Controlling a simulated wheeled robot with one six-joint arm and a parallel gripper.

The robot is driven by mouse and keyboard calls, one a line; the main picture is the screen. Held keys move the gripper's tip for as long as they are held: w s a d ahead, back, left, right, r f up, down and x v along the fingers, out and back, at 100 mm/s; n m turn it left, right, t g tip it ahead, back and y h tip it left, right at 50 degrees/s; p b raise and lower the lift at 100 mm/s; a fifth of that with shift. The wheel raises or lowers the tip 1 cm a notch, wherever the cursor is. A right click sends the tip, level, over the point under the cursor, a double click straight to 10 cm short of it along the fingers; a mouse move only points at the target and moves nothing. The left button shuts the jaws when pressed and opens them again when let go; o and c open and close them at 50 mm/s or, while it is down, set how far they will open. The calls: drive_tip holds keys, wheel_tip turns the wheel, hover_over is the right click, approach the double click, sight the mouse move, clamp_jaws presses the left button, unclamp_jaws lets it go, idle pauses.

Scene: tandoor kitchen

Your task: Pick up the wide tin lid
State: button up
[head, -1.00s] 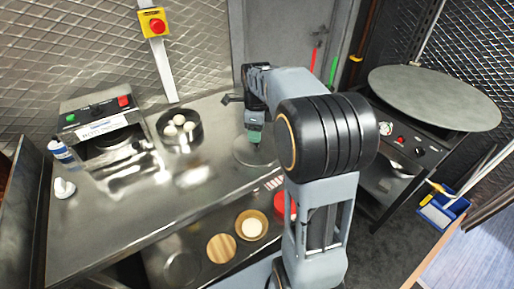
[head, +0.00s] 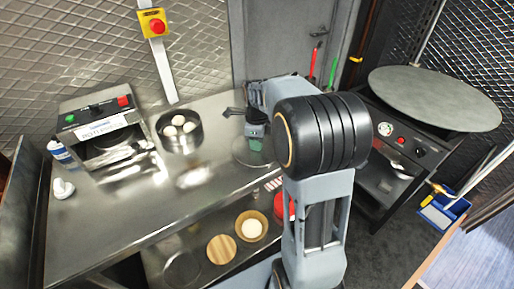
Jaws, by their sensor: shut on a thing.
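The wide tin lid (head: 242,154) is a thin grey disc at the right part of the steel counter, its right side partly hidden by my arm. My gripper (head: 256,145) reaches down over the lid's middle and is shut on it; the fingertips are small and the exact grip is hard to see. The lid looks level and at or very near the counter top; I cannot tell whether it is clear of the surface.
A round dark tin (head: 180,130) with several pale dough balls stands left of the lid. A press machine (head: 98,125) and a bottle (head: 62,154) are further left. The lower shelf holds a wooden board (head: 221,249) and a bowl (head: 251,226). A griddle (head: 435,97) is at right.

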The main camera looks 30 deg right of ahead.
clamp_jaws()
drive_tip(key=shift+r, duration=0.1)
